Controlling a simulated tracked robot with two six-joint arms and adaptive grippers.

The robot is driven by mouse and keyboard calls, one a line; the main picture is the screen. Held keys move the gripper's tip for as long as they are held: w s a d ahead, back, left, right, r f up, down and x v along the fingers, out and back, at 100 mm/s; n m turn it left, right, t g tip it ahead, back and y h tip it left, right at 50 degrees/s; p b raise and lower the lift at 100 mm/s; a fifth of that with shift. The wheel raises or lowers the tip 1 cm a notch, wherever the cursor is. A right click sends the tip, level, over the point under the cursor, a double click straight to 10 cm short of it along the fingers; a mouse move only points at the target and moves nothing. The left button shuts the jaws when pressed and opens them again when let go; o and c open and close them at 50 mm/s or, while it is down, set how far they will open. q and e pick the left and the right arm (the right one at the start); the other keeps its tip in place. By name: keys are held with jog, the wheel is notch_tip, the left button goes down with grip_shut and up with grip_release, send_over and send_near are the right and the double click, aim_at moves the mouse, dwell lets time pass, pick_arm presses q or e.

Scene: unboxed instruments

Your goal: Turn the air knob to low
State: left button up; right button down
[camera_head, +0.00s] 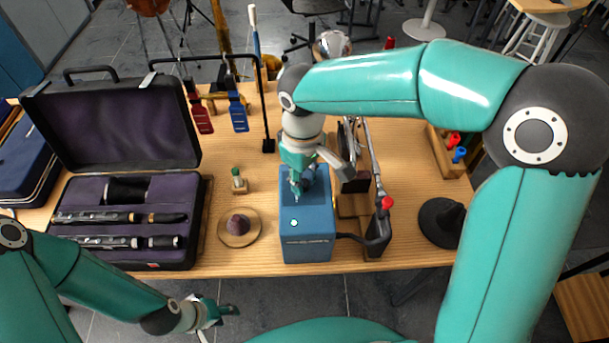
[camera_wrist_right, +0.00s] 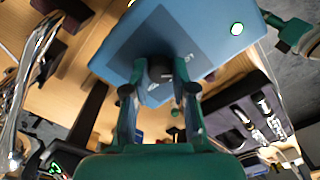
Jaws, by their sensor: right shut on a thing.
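The blue box (camera_head: 306,240) stands at the front middle of the table, with a small lit white button on its top. My right gripper (camera_head: 297,188) reaches down onto the box top. In the right wrist view the fingers (camera_wrist_right: 160,70) are shut on a dark knob on the blue box (camera_wrist_right: 115,50). The knob is mostly hidden by the fingers, so its pointer and markings cannot be read. My left gripper (camera_head: 218,311) is low in front of the table, away from the box. Its fingers are too small and angled to tell whether they are open.
An open case (camera_head: 190,240) with instrument parts lies left of the box. A round wooden dish (camera_head: 225,240) and a small green-topped bottle (camera_head: 238,181) stand between them. A stand with a red knob (camera_head: 387,202) is close on the right, and a black cone (camera_head: 440,222) is farther right.

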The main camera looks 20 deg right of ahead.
jog(key=shift+n, duration=1.2)
jog(key=c, duration=0.9)
grip_release()
jog(key=shift+c, duration=0.2)
notch_tip(320, 180, up, 12)
jog(key=shift+f, duration=0.1)
